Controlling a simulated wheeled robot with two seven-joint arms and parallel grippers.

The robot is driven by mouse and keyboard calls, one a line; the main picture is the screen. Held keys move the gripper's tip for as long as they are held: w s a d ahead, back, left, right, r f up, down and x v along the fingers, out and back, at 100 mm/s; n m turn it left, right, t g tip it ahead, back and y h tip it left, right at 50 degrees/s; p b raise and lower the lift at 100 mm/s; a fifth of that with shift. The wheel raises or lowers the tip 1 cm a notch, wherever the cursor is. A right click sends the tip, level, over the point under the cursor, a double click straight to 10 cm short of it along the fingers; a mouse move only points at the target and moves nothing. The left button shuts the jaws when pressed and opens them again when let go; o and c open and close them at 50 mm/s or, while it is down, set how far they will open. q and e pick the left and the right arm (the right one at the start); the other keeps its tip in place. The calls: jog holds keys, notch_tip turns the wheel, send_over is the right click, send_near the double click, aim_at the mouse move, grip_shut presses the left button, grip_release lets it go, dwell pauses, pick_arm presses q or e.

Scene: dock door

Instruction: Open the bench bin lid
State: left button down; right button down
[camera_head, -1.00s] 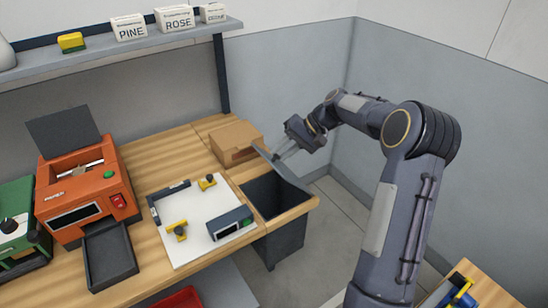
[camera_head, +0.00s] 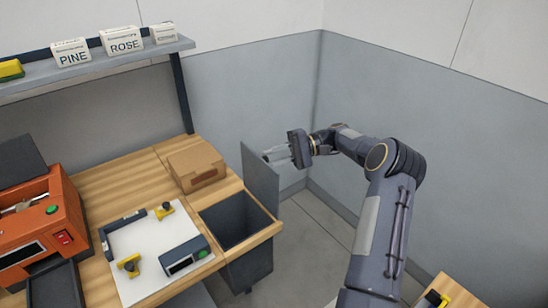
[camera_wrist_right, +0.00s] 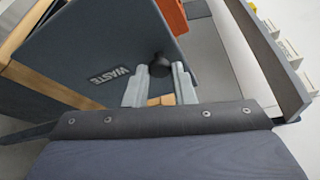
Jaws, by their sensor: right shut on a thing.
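The bench bin (camera_head: 252,268) is set into the right end of the wooden bench, and its dark inside shows from above. Its grey lid (camera_head: 262,180) stands about upright at the bin's far right side. In the right wrist view the lid (camera_wrist_right: 85,50) carries a WASTE label and a dark round knob (camera_wrist_right: 159,65). My right gripper (camera_head: 272,156) is at the lid's upper part, shut on the knob, with a finger on each side in the wrist view (camera_wrist_right: 158,80). My left gripper is in neither view.
A cardboard box (camera_head: 197,165) stands behind the bin. A white board (camera_head: 150,250) with yellow clamps and a dark device lies left of it. An orange machine (camera_head: 45,225) is farther left. A grey wall (camera_head: 240,95) stands behind the lid and arm.

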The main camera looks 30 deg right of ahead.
jog(key=shift+d+f, duration=0.1)
jog(key=shift+d, duration=0.05)
dwell(0.3)
jog(key=c, duration=1.2)
grip_release()
jog(key=shift+c, duration=0.2)
jog(key=b+v, duration=0.2)
jog(key=v, duration=0.5)
jog(key=shift+d, duration=0.35)
jog(key=shift+s, duration=0.15)
